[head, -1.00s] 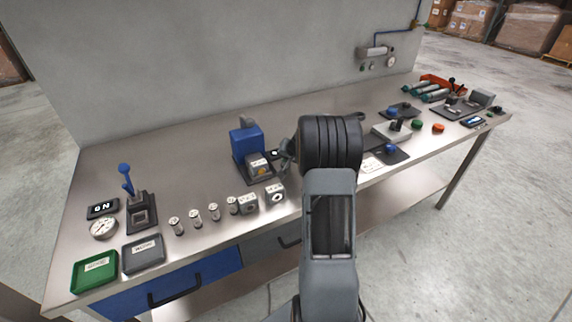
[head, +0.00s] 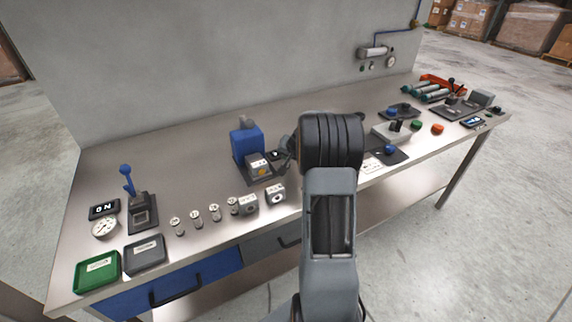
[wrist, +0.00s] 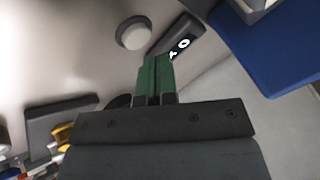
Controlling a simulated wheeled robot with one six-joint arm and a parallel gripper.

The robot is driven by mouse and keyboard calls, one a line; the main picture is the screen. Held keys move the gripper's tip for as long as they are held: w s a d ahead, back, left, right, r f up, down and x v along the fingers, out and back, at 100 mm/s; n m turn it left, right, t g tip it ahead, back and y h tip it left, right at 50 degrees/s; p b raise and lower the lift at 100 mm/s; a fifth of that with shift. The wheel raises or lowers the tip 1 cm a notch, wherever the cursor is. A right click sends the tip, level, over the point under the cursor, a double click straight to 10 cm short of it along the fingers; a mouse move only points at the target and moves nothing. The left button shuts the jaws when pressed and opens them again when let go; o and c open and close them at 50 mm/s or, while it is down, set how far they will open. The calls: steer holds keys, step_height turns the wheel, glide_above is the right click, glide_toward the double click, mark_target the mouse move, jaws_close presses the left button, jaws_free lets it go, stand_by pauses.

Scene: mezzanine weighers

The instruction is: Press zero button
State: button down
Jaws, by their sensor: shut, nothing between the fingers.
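A round, pale button (wrist: 133,33) with a dark rim sits on the light surface at the top of the wrist view. Its label cannot be read, so I cannot tell whether it is the zero button. Beside it is a dark display (wrist: 180,46) with white characters. My gripper (wrist: 155,62) has green fingers, shut together and empty, just below the button in the picture; whether they touch it cannot be told. In the head view my arm hides most of the gripper, which is beside the blue machine (head: 246,140) on the bench.
The steel bench (head: 190,160) holds several small metal weights, a lever unit (head: 141,210), a green tray (head: 97,270) and a grey tray (head: 145,254) at left. Red and green buttons stand at right. A blue body (wrist: 280,50) fills the wrist view's upper right.

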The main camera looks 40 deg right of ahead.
steer(key=shift+r+p, duration=1.6)
steer(key=shift+r, duration=0.95)
steer(key=shift+a+r, duration=0.1)
steer(key=shift+a, duration=0.15)
steer(key=s+a+r+n+g+y, duration=0.1)
steer(key=s+a+r+n, duration=0.2)
steer(key=a, duration=0.5)
steer(key=s+a+r+n+g, duration=0.1)
steer(key=s+a+r, duration=0.3)
steer(key=a, duration=0.4)
steer(key=s+a+n, duration=0.2)
steer(key=s+a, duration=0.3)
steer(key=s, duration=0.4)
steer(key=s+a+r+n+g, duration=0.1)
steer(key=s+a+n, duration=0.2)
steer(key=s, duration=0.6)
steer(key=a, duration=0.2)
steer(key=shift+s+a+g+h, duration=0.2)
steer(key=shift+a+g+h, duration=0.1)
steer(key=shift+a+h, duration=0.1)
